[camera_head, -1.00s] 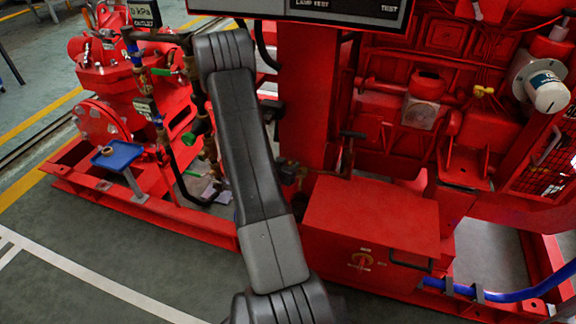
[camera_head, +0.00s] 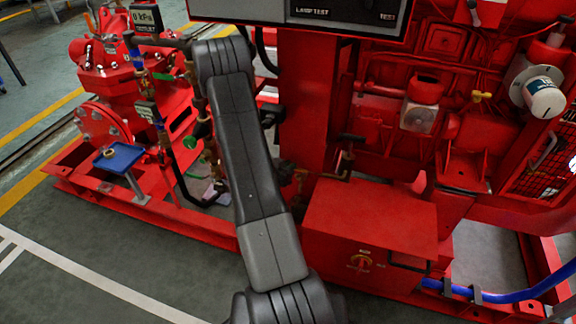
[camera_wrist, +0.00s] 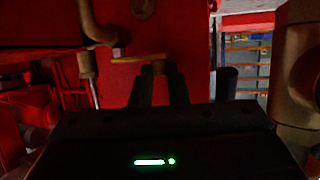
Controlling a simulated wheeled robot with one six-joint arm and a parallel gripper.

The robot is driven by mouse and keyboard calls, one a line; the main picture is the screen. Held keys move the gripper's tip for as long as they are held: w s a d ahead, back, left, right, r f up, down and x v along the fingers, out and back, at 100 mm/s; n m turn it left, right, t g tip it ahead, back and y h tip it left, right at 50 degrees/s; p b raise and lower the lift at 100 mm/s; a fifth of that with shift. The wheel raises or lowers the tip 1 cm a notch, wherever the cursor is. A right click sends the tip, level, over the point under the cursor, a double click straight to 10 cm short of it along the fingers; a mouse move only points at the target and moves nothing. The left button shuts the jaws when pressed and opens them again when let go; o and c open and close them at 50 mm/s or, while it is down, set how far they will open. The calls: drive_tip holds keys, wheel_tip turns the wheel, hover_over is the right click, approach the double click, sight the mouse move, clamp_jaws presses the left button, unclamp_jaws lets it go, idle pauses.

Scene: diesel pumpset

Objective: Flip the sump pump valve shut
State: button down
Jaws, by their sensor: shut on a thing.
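In the wrist view my gripper (camera_wrist: 160,88) points ahead with its two dark fingers close together. They are shut on the brass-yellow valve lever (camera_wrist: 137,58), which runs sideways across the fingertips in front of a red panel. The lever's left end meets a brass pipe fitting (camera_wrist: 97,30). The grip is dim, so the exact contact is hard to make out. In the head view my arm hides the gripper and the held lever. Brass fittings (camera_head: 300,178) show just right of the arm, but I cannot tell whether they belong to this valve.
A red box (camera_head: 368,235) stands right of my arm. A red post (camera_head: 308,110) rises behind it. Another pipe with a dark handle (camera_head: 350,138) is close by. In the wrist view a large brass-brown cylinder (camera_wrist: 300,65) stands close on the right. Grey floor (camera_head: 90,270) is clear at front left.

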drive_tip(key=c, duration=1.4)
unclamp_jaws()
drive_tip(key=p+v, duration=0.2)
drive_tip(key=v, duration=1.1)
drive_tip(key=shift+s+a+p, duration=0.25)
drive_tip(key=shift+s+p, duration=0.05)
drive_tip(key=b+x, duration=0.2)
drive_tip(key=x, duration=1.1)
drive_tip(key=shift+w+d+b, duration=0.3)
drive_tip(key=shift+b, duration=0.1)
